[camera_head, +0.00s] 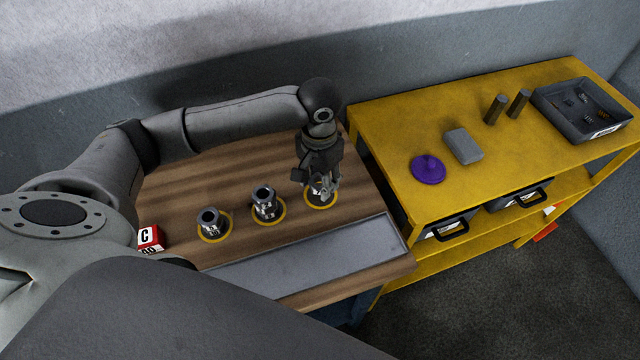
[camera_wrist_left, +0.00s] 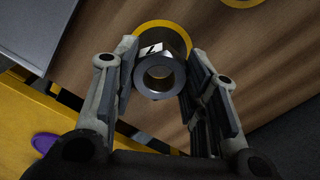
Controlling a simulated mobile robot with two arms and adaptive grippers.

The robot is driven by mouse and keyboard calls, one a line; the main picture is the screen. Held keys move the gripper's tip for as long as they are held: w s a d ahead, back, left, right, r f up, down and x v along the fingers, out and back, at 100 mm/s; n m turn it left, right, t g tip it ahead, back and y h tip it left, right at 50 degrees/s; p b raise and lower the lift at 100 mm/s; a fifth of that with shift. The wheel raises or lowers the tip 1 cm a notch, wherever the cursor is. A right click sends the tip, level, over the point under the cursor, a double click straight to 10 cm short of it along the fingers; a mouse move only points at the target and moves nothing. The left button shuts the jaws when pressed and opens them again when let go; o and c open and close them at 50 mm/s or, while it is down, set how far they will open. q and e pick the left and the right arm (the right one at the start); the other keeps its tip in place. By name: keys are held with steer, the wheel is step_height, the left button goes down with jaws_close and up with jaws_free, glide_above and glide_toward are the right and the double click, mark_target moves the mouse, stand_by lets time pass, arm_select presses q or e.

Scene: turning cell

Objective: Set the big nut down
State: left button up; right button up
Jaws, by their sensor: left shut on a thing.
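The big nut (camera_wrist_left: 160,75) shows in the left wrist view as a hollow, round metal piece with a small white label. My left gripper (camera_head: 326,190) is shut on it, with one finger on each side. In the head view the fingers partly hide the nut (camera_head: 316,187). It is over the rightmost yellow ring (camera_head: 321,205) on the wooden table (camera_head: 170,180). In the left wrist view this ring (camera_wrist_left: 150,27) shows around and behind the nut. I cannot tell whether the nut touches the table. My right gripper is not in view.
Two similar metal pieces stand on the middle ring (camera_head: 264,201) and left ring (camera_head: 209,220). A red-and-white block (camera_head: 150,238) is at the left. A grey strip (camera_head: 300,258) lies along the front. The yellow shelf (camera_head: 380,135) stands right, holding a purple knobbed disc (camera_head: 428,170) and a tray (camera_head: 553,117).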

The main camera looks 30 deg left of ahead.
mark_target(320, 180)
arm_select(q)
steer(key=f+p, duration=0.1)
steer(key=f, duration=0.2)
steer(key=shift+w, duration=0.2)
steer(key=shift+f, duration=0.4)
steer(key=o, duration=1.2)
steer(key=shift+o, duration=0.2)
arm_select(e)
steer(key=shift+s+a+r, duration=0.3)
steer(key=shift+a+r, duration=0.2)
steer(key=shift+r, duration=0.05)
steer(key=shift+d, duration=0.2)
